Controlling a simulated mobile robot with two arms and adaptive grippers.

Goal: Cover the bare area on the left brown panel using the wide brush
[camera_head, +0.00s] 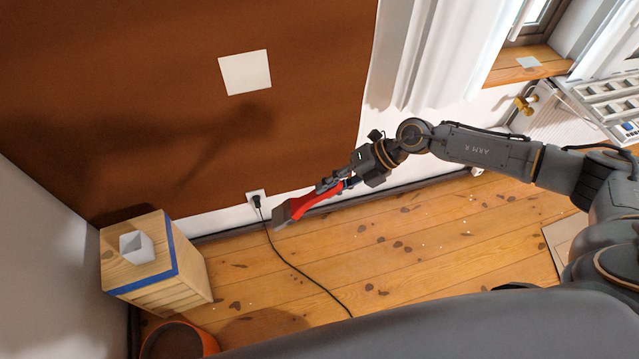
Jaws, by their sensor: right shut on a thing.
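The brown panel (150,100) covers most of the wall at the upper left. A pale, near-square bare area (245,73) shows on it, right of the panel's middle. My right gripper (340,184) is shut on the wide brush (305,204), which has a red handle and a dark head pointing down to the left. The brush head is below the bare area, near the wall socket in the picture, and apart from the patch. The fingertips are partly hidden around the handle. My left gripper is not in view.
A wooden crate (190,262) with blue tape and a white container (137,247) on top stands at the lower left. An orange-rimmed bucket (180,340) is below it. A black cord (300,270) runs from the socket (257,200) across the floor. A white curtain hangs at the right.

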